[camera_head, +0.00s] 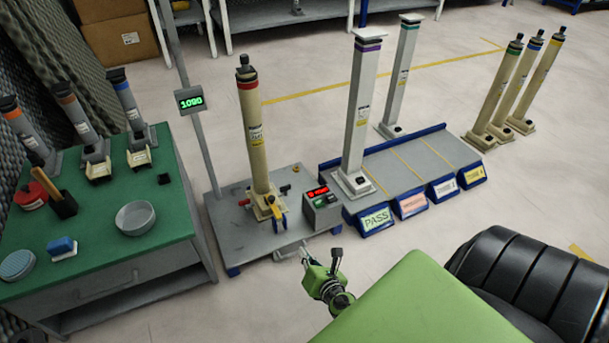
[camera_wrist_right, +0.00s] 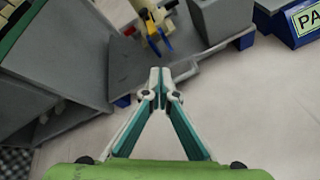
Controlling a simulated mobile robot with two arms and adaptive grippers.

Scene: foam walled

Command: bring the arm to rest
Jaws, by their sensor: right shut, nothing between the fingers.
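My right gripper (camera_head: 320,262) shows in the head view at the lower middle, in front of the grey test platform (camera_head: 225,235). Its arm comes in from the lower right under a green cover. In the right wrist view the right gripper (camera_wrist_right: 160,76) has its fingertips together, with nothing between them. It hangs over the pale floor, near the platform's grey front handle (camera_wrist_right: 185,75). My left gripper is in neither view.
A beige column with a red band (camera_head: 252,130) stands on the platform beside a control box (camera_head: 321,208). A green-topped bench (camera_head: 95,235) is at left. A rack with signs (camera_head: 412,160) holds two pale columns. Three beige columns (camera_head: 520,85) stand at right. Floor between is free.

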